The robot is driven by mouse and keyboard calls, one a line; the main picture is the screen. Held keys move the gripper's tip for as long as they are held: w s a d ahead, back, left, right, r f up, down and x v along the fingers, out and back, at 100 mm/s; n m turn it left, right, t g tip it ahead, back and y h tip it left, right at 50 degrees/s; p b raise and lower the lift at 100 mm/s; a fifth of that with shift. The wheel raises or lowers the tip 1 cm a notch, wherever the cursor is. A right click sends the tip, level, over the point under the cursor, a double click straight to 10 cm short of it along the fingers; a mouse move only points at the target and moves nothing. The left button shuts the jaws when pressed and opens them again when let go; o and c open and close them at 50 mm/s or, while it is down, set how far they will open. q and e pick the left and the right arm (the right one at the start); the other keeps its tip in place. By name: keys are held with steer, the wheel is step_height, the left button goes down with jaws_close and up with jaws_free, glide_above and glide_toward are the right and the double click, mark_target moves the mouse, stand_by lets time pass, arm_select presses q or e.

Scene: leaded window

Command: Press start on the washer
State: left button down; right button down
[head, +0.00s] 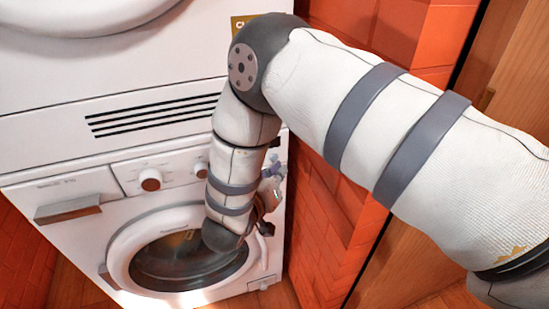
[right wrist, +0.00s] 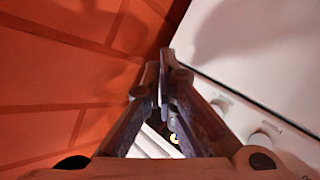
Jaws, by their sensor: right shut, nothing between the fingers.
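The white washer (head: 88,230) stands below a second white machine, with a round glass door (head: 185,255) and a control panel on its front. The panel has a larger knob (head: 150,179) and a smaller knob (head: 201,169). My right gripper (head: 277,170) is at the right end of this panel, partly behind my forearm. In the right wrist view its fingers (right wrist: 163,85) are shut and empty, with the white panel to their right. No start button can be made out. My left gripper is out of view.
The upper white machine (head: 60,85) has dark vent slots above the washer. An orange brick wall (head: 335,215) runs close along the right side. A drawer handle (head: 68,208) sticks out at the panel's left. Wooden boards (head: 395,270) are at lower right.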

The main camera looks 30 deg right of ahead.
stand_by(0.4)
steer(key=shift+w+d, duration=0.15)
steer(key=shift+w, duration=0.3)
